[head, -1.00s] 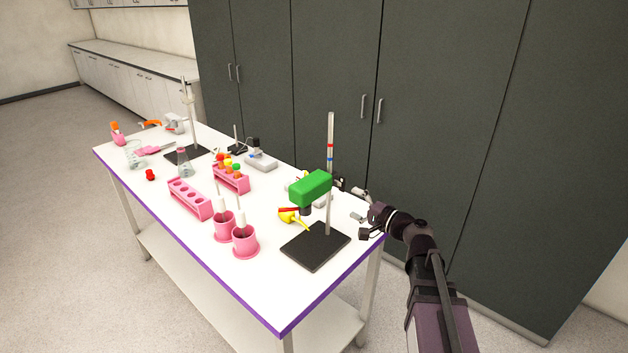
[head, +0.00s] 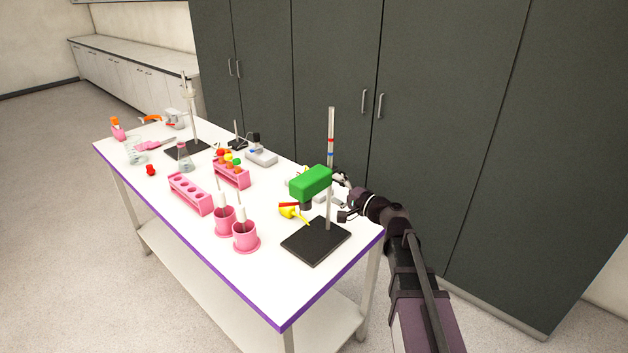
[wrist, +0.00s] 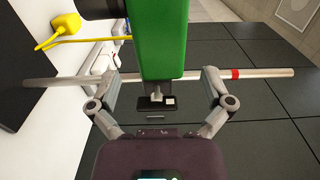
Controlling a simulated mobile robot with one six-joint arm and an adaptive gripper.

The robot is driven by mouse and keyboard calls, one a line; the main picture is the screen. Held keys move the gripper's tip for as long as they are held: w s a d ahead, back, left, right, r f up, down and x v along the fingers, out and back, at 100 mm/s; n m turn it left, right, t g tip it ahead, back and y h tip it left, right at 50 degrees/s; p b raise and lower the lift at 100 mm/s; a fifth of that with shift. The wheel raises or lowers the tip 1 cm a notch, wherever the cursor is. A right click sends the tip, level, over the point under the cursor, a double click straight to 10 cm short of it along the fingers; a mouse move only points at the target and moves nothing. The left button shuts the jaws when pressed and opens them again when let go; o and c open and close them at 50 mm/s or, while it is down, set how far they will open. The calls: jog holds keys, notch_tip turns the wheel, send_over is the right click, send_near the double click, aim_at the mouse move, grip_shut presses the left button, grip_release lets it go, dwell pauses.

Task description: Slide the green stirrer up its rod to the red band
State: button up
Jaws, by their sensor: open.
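The green stirrer (head: 311,182) sits partway up an upright metal rod (head: 331,125) in the head view. The red band (head: 331,139) is higher on the rod, with a blue band between. My gripper (head: 344,197) is open beside the rod at the stirrer's height. In the wrist view the rod runs sideways, and the green stirrer (wrist: 160,40) lies straight ahead of my open gripper (wrist: 160,77). One finger is on each side of the stirrer's clamp (wrist: 156,102), with no clear contact visible. The red band (wrist: 234,74) shows just beyond the right finger.
The rod stands on a black base plate (head: 316,241) near the table's right end. A yellow item (head: 294,212) lies beside the stirrer. Pink holders (head: 245,237) and a pink rack (head: 190,194) stand to the left. Dark cabinets (head: 440,120) are behind the table.

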aim_at(316, 179)
jog(key=shift+x, duration=3.6)
jog(key=c, duration=1.2)
jog(key=shift+o, duration=0.2)
jog(key=shift+r, duration=0.15)
